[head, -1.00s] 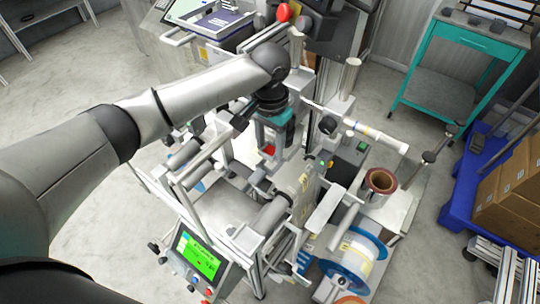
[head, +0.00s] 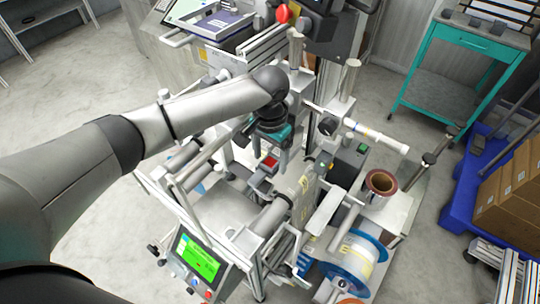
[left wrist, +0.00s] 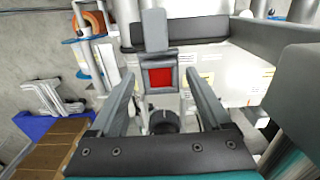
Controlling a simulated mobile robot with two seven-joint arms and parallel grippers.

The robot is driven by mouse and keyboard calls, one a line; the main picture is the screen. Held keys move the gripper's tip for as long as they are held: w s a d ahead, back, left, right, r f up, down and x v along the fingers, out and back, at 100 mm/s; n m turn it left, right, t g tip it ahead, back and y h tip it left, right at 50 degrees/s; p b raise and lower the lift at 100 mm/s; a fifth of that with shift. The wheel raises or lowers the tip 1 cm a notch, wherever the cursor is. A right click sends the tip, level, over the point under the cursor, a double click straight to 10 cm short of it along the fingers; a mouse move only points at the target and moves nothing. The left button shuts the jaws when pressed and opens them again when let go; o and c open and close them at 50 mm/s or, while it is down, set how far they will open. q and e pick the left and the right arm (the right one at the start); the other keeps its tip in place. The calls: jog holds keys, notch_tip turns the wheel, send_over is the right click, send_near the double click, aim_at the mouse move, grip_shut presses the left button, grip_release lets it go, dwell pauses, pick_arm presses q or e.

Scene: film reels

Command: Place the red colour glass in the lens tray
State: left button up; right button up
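The red colour glass (head: 269,162) shows as a small red square under my left gripper in the head view. In the left wrist view the red glass (left wrist: 160,77) lies inside a square grey frame (left wrist: 160,57) with a tab above it; I take this for the lens tray but cannot be sure. My left gripper (head: 271,156) points down at the machine. In the left wrist view its two fingers (left wrist: 160,92) are spread on either side of the framed glass, with gaps to both sides. My right gripper is not in view.
The machine crowds the space with rollers, a green-lit screen (head: 198,257), a brown-rimmed roll (head: 380,183) and a blue-rimmed reel (head: 352,262). A teal cart (head: 455,60) stands at the back right. Cardboard boxes (head: 508,195) stand on the right.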

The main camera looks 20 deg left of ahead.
aim_at(270, 162)
pick_arm(q)
notch_tip(270, 162, up, 12)
jog(key=p, duration=0.1)
jog(key=shift+r, duration=0.2)
dwell(0.3)
jog(key=shift+c, duration=0.3)
dwell(1.7)
